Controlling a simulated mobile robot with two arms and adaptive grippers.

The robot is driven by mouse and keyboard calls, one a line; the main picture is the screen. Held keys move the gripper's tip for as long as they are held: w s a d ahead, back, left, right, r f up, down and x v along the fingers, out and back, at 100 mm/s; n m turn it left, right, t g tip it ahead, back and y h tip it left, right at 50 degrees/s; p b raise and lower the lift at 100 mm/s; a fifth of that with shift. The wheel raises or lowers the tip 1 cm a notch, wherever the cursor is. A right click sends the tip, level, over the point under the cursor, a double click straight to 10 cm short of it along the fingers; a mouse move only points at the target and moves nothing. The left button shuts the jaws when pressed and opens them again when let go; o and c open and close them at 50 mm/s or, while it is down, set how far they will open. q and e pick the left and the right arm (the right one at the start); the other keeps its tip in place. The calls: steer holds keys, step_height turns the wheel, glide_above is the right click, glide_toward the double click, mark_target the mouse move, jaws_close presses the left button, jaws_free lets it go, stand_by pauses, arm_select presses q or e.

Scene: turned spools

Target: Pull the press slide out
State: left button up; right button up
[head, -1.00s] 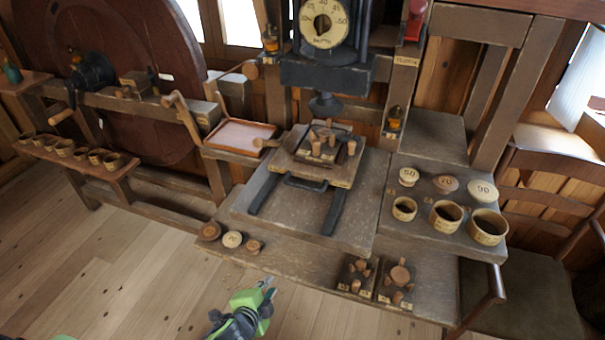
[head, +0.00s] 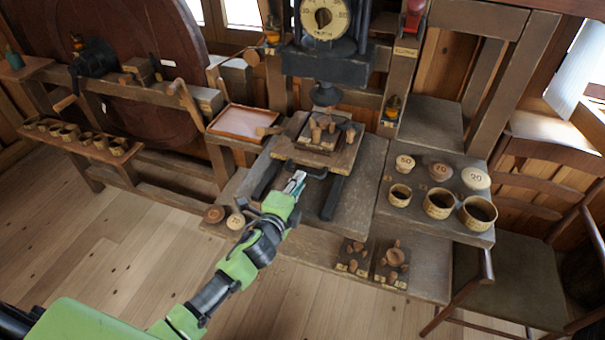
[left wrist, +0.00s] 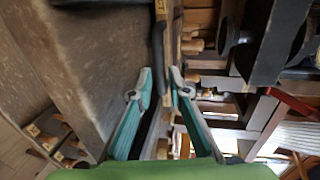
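The press slide (head: 343,163) is a wooden board on two dark rails (head: 332,199) below the press head. It carries a block with several small wooden pegs. Its dark handle (head: 316,173) is on the front edge. My left gripper (head: 297,180) is just in front of the slide, beside the handle's left part. In the left wrist view the gripper (left wrist: 161,82) is open, with a gap between its fingers. The dark handle (left wrist: 158,45) lies just ahead of that gap, and the fingers are not closed on it. My right gripper is not in view.
The press (head: 325,62) with its round dial stands behind the slide. Cups (head: 439,204) and numbered lids stand on the right shelf. Two peg blocks (head: 353,257) sit at the bench front. A tray (head: 242,123) is left of the slide. A chair (head: 515,270) stands at right.

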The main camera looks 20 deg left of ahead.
arm_select(q)
steer(key=shift+x, duration=2)
jaws_close()
steer(key=shift+s+f, duration=0.1)
